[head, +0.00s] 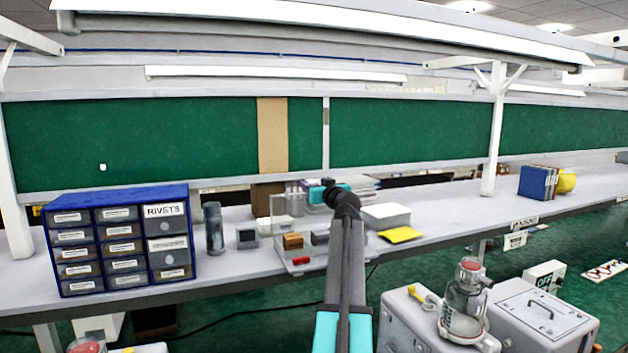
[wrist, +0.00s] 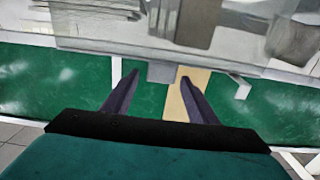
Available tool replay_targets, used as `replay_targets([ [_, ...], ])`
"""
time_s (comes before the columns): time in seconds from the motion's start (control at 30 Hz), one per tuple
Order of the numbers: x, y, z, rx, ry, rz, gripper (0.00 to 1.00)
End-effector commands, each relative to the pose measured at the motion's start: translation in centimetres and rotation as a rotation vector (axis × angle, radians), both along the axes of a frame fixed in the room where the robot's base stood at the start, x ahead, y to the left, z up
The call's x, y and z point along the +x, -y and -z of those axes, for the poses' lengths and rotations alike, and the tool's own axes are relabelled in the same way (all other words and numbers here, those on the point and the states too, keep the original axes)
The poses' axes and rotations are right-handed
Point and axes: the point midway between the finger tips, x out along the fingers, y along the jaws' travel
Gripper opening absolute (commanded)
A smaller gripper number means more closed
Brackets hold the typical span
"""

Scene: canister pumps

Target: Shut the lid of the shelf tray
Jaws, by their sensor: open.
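The shelf tray (head: 285,267) is a clear, shallow tray on the grey shelf in the head view, left of my arm.
A blue drawer cabinet (head: 120,240) stands on the left of the shelf, with a dark cylinder (head: 214,230) and a small grey box (head: 247,238) beside it. White stacked sheets (head: 386,215) and a yellow pad (head: 400,234) lie right of my arm.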

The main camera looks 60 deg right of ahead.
Motion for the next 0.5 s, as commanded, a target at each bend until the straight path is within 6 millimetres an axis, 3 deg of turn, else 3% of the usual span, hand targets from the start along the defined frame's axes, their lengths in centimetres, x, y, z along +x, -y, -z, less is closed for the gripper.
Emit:
replay_targets([
  [0.2,1.26,0.94,-0.02,0.001,0.000,-0.001,0.53],
  [0.5,1.47,0.99,0.08,0.001,0.001,-0.001,0.53],
])
